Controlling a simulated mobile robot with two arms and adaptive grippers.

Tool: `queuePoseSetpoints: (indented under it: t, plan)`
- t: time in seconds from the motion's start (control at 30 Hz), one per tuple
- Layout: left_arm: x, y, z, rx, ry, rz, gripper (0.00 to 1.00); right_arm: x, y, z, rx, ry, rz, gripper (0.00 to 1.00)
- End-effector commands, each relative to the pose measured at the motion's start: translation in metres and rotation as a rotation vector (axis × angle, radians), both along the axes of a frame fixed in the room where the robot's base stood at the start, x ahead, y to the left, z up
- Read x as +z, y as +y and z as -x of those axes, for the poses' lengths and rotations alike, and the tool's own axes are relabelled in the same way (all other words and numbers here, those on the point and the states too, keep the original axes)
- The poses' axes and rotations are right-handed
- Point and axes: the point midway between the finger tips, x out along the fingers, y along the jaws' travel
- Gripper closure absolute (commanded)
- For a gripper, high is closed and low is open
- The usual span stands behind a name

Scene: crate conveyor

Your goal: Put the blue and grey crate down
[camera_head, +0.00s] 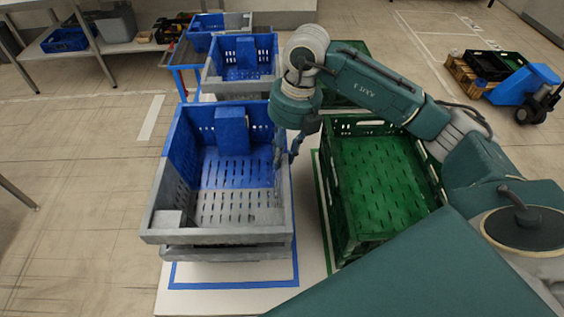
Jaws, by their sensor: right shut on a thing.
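The blue and grey crate (215,236) is left of centre, blue at the back and grey at the front. Its right side wall is at my right gripper (284,165), which is shut on that wall. The crate looks about level, with a second grey rim (225,253) just below its front edge. I cannot tell whether the two touch. A blue block (231,131) and a small grey block (167,219) show inside the crate. My left gripper is not in view.
A blue outline (235,284) marks the white surface under the crate. A green crate (343,215) stands close on the right. Another blue and grey crate (212,83) is just behind. The floor to the left is clear; a blue cart (522,85) stands far right.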

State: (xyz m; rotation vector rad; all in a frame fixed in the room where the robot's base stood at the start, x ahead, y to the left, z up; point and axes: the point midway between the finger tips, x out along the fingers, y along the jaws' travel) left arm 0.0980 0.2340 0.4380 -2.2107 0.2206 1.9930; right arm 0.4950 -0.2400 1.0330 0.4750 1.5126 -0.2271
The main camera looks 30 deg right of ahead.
Motion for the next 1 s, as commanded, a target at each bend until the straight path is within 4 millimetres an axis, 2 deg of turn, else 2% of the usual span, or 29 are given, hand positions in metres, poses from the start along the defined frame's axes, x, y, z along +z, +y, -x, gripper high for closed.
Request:
queuePoseSetpoints:
  t: [0.1, 0.4, 1.0]
  plan:
    - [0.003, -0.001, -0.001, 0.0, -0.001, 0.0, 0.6, -0.006, 0.0, -0.001, 0.0, -0.003, -0.003, 1.0]
    - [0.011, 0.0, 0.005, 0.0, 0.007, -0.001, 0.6, -0.042, 0.001, -0.001, 0.001, -0.003, -0.003, 1.0]
    - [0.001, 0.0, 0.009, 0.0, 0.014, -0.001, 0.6, -0.054, 0.001, -0.001, 0.001, -0.005, -0.003, 1.0]
